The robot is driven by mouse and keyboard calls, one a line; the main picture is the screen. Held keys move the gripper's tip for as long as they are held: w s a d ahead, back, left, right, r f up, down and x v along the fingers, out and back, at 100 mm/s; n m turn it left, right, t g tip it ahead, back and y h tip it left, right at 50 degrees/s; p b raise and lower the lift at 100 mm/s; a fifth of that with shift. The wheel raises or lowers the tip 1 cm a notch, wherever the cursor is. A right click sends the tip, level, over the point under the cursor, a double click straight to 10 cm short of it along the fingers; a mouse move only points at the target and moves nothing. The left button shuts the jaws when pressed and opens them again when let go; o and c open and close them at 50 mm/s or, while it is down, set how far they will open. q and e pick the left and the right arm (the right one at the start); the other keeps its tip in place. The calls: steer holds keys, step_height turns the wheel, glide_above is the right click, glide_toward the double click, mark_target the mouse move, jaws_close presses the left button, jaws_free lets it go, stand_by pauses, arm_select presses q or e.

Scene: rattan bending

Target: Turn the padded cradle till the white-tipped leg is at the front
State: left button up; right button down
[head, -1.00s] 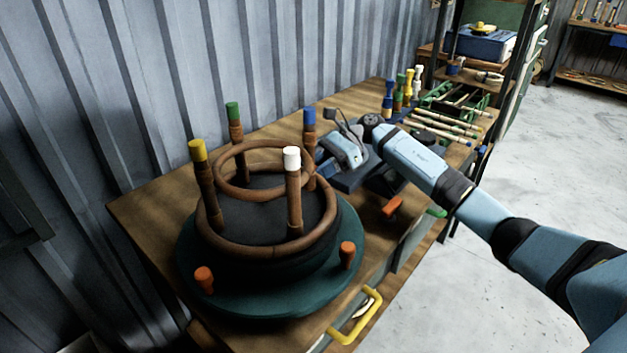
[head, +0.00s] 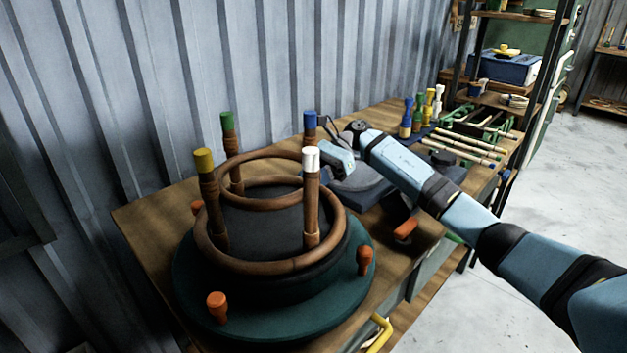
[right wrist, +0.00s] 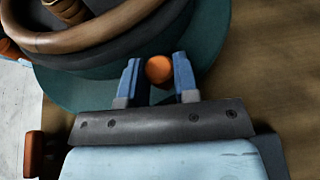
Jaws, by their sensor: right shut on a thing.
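The padded cradle is a dark round pad on a green turning disc (head: 270,322), with rattan rings around its upright legs. The white-tipped leg (head: 311,200) stands at the front right of the pad. The yellow-tipped leg (head: 209,195) is at left, the green-tipped leg (head: 231,150) at back left and the blue-tipped leg (head: 310,128) at back right. My right gripper (right wrist: 157,66) is shut on an orange knob (right wrist: 159,71) at the disc's edge. In the head view its fingertips are hidden behind the cradle at back right. My left gripper is not in view.
Other orange knobs (head: 217,306) stand around the disc. A corrugated wall is behind.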

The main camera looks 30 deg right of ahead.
steer(key=c, duration=1.1)
jaws_free()
steer(key=shift+c, duration=0.2)
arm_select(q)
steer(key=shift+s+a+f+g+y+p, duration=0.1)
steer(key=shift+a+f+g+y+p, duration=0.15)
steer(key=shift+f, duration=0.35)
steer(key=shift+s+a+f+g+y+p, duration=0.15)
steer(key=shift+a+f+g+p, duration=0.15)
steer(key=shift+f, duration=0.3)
arm_select(e)
steer(key=v, duration=1.3)
steer(key=shift+d, duration=0.35)
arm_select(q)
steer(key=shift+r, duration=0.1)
arm_select(e)
steer(key=shift+w+r, duration=0.1)
steer(key=shift+r, duration=0.05)
